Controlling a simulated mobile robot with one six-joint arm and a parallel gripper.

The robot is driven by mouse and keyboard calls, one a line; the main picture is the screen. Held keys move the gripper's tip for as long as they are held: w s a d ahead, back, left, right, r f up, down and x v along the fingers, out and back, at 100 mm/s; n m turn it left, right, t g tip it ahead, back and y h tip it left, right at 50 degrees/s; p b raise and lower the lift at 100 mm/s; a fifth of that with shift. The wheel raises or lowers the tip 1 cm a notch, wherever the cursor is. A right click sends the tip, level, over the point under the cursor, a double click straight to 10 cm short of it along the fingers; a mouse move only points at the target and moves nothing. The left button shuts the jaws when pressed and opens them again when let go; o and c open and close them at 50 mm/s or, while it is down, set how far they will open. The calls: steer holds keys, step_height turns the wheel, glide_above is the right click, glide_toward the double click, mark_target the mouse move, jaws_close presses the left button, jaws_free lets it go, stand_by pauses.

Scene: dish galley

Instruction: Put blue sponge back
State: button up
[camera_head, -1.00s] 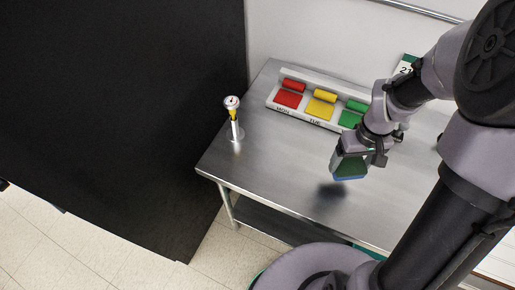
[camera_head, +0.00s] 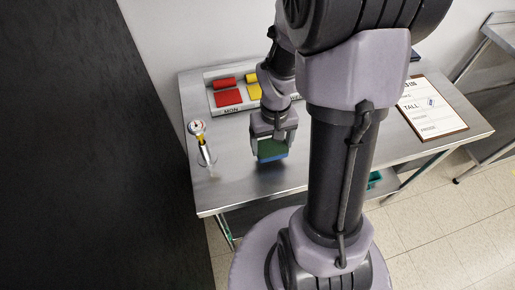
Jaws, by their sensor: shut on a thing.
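My gripper (camera_head: 271,138) points down over the steel table (camera_head: 225,185) and is shut on a sponge (camera_head: 271,155). The sponge has a dark green face, with a blue layer along its lower edge. It hangs a little above the table top, with a dark shadow beneath. Behind it is a pale tray (camera_head: 222,110) with colour pads and a "MON" label. A red pad (camera_head: 228,97) with a red roll and a yellow pad (camera_head: 253,91) with a yellow roll show. My arm hides the tray's right part.
A gauge on a stand (camera_head: 199,140) stands near the table's left edge. A clipboard (camera_head: 432,107) lies on the right side. A black wall or panel (camera_head: 90,140) rises at left. The table's front left is clear.

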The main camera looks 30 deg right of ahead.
mark_target(260, 141)
steer(key=shift+w+a+f, duration=0.1)
steer(key=shift+w+a, duration=0.25)
steer(key=shift+w, duration=0.25)
steer(key=shift+w+a+f, duration=0.1)
steer(key=shift+w+a, duration=0.25)
steer(key=shift+w, duration=0.2)
steer(key=shift+w+a, duration=0.3)
steer(key=shift+w, duration=0.2)
step_height(260, 141, down, 3)
steer(key=shift+f+b, duration=0.2)
steer(key=shift+b, duration=0.85)
